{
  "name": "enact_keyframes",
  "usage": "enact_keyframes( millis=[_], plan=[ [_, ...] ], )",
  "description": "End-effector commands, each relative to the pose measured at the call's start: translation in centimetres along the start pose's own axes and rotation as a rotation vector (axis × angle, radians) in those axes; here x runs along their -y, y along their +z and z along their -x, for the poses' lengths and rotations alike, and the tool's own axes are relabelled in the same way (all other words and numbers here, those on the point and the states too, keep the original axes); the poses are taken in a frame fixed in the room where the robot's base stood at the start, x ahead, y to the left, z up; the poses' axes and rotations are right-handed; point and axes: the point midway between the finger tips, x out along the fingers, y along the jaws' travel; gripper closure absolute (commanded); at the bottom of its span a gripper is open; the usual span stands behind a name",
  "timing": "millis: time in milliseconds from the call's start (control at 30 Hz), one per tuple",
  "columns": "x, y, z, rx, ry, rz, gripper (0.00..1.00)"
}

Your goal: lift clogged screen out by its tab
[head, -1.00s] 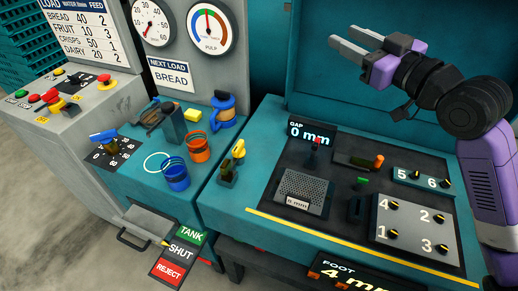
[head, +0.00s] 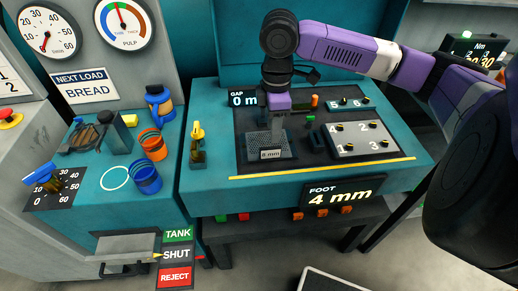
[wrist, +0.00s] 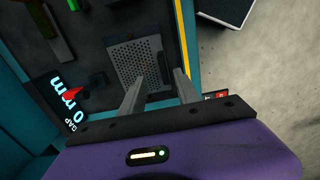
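The screen (head: 252,146) is a grey perforated plate in the dark panel of the teal bench. A small tab labelled 8 mm (head: 270,154) is at its front edge. In the wrist view the screen (wrist: 136,62) shows just beyond the fingertips. I cannot tell whether a finger touches the tab or screen.
The GAP display (head: 243,99) stands behind the screen. The numbered plate (head: 358,138) with several black knobs is to the right. The FOOT display (head: 343,194) is on the bench front.

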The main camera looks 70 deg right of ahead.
Motion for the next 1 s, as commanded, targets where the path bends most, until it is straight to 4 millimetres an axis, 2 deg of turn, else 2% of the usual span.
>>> enact_keyframes(
  millis=[367, 600, 933, 1000],
  plan=[
    [0.4, 0.0, -3.6, 0.003, -0.001, 0.004, 0.62],
    [0.7, -0.2, -6.9, 0.002, -0.001, 0.003, 0.62],
    [0.7, -0.2, -7.7, 0.001, 0.001, 0.004, 0.62],
    [0.7, -0.2, -7.7, 0.001, 0.001, 0.004, 0.76]
  ],
)
